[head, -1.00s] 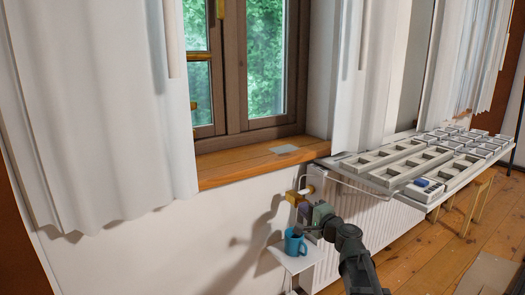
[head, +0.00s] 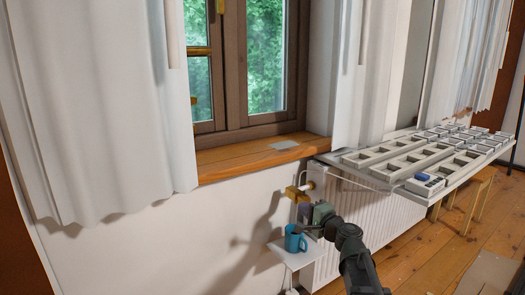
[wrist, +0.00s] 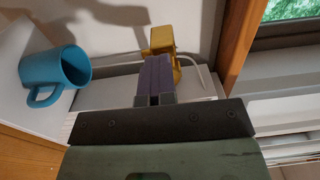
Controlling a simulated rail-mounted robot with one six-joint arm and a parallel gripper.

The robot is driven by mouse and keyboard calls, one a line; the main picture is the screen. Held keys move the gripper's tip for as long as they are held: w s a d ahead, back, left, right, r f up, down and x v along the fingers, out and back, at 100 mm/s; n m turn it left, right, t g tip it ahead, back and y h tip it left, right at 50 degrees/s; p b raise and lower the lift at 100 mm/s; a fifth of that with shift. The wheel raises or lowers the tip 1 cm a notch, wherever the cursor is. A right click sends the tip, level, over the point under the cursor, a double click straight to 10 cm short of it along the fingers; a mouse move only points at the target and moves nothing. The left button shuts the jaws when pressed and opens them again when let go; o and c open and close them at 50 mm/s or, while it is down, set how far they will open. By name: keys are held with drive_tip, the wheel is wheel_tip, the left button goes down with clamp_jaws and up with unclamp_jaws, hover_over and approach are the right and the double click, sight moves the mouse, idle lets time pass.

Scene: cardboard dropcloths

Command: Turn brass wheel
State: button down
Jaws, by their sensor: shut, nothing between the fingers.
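The brass wheel (head: 293,194) is a blocky gold-yellow piece on the valve at the radiator's upper left corner. In the wrist view the brass (wrist: 162,37) shows just beyond my fingertips, with more brass to its right. My gripper (head: 303,211) is just below and to the right of the brass in the head view. Its two purple fingers (wrist: 155,62) are pressed together, with nothing between them. Their tips overlap the brass's lower edge in the wrist view; I cannot tell whether they touch it. The fingers hide part of the valve.
A blue mug (head: 295,239) stands on a small white shelf (head: 278,249) just below my gripper; it also shows in the wrist view (wrist: 52,72). The white radiator (head: 375,222) is behind my arm. The wooden sill (head: 225,163) is above left. A rack of trays (head: 398,187) stands right.

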drive_tip(key=shift+w+a+f, duration=0.2)
drive_tip(key=shift+w+a, duration=0.1)
drive_tip(key=shift+w, duration=0.2)
drive_tip(key=v, duration=0.6)
drive_tip(key=shift+s+a+f, duration=0.3)
drive_tip(key=shift+a, duration=0.1)
